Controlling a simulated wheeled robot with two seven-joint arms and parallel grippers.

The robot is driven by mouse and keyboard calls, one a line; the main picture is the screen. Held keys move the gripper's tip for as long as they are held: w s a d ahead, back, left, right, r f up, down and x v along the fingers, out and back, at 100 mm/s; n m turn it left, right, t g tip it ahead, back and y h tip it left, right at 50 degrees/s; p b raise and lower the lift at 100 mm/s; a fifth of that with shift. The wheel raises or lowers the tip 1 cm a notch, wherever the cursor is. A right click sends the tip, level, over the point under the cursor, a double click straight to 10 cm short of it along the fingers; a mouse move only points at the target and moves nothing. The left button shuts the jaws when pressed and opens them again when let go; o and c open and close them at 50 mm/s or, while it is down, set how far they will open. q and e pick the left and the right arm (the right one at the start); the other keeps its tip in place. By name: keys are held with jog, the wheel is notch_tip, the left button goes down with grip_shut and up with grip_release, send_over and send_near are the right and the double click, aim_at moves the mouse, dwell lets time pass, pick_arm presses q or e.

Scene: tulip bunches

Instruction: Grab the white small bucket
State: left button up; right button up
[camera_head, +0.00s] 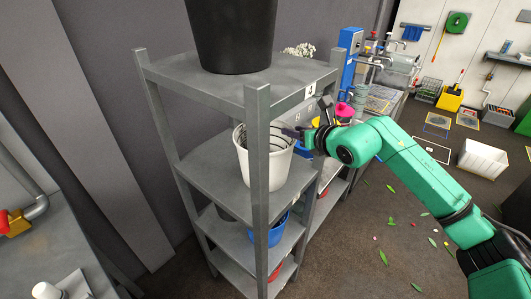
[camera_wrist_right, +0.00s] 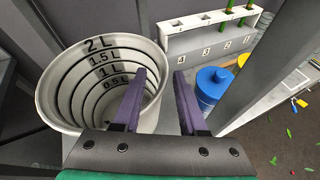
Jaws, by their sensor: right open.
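The white small bucket (camera_head: 281,166) stands upright on the middle shelf of a grey rack, partly hidden behind the rack's front post. In the right wrist view the bucket (camera_wrist_right: 85,88) shows its open top and litre marks inside. My right gripper (camera_head: 300,133) reaches in from the right at rim height. In the wrist view its jaws (camera_wrist_right: 160,76) are open and empty. The left finger overlaps the bucket's opening and the right finger lies outside its right wall. I cannot tell whether either touches. My left gripper is not in view.
The grey rack's top shelf (camera_head: 185,72) holds a black bucket (camera_head: 232,35). A blue bucket (camera_head: 270,235) sits on a lower shelf. A blue container (camera_wrist_right: 211,88) and a numbered white holder (camera_wrist_right: 212,38) are right of the jaws. A white crate (camera_head: 483,158) stands on the floor.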

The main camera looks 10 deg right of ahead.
jog(key=shift+x, duration=0.75)
jog(key=shift+s, duration=0.15)
grip_shut()
jog(key=shift+s+f, duration=0.1)
jog(key=shift+f, duration=0.05)
dwell(0.5)
